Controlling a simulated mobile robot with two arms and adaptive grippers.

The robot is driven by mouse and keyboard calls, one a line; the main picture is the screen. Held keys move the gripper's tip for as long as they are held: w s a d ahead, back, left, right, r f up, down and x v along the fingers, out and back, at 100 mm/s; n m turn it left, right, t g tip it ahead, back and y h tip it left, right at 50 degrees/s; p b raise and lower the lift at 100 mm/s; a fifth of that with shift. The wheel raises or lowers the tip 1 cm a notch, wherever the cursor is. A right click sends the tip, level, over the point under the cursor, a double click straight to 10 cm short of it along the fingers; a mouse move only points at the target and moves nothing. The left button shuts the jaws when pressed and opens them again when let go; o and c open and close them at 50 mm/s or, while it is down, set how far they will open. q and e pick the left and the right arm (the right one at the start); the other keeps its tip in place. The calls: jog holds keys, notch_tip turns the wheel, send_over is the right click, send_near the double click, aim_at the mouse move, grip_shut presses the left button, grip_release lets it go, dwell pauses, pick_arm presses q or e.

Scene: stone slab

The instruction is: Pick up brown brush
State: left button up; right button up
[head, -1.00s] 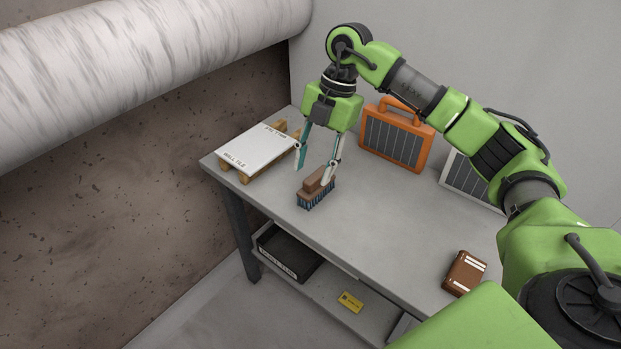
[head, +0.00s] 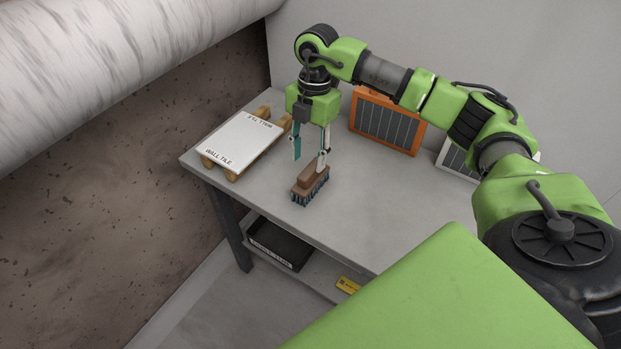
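The brown brush (head: 312,181) stands on the grey table with its dark blue bristles down, near the table's left front edge. My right gripper (head: 309,164) points down from above, just behind the brush. Its two fingers are spread apart. One finger is left of the brush's back end, and the other reaches down at its far right side. I cannot tell whether that finger touches the brush. My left gripper is not in view.
A white wall tile box (head: 241,143) lies on a small wooden pallet at the table's left end. An orange panel case (head: 387,125) and a white panel (head: 457,165) stand at the back. A black bin (head: 279,246) and a yellow item (head: 347,285) are on the lower shelf.

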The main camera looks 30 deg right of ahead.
aim_at(311, 168)
jog(key=f, duration=0.1)
jog(key=f+p, duration=0.1)
jog(key=f, duration=0.2)
jog(key=shift+s+d+f, duration=0.1)
jog(key=shift+d+f, duration=0.05)
jog(key=shift+d, duration=0.2)
jog(key=shift+f, duration=0.5)
jog(key=shift+a, duration=0.1)
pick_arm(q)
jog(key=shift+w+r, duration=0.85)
pick_arm(e)
grip_shut()
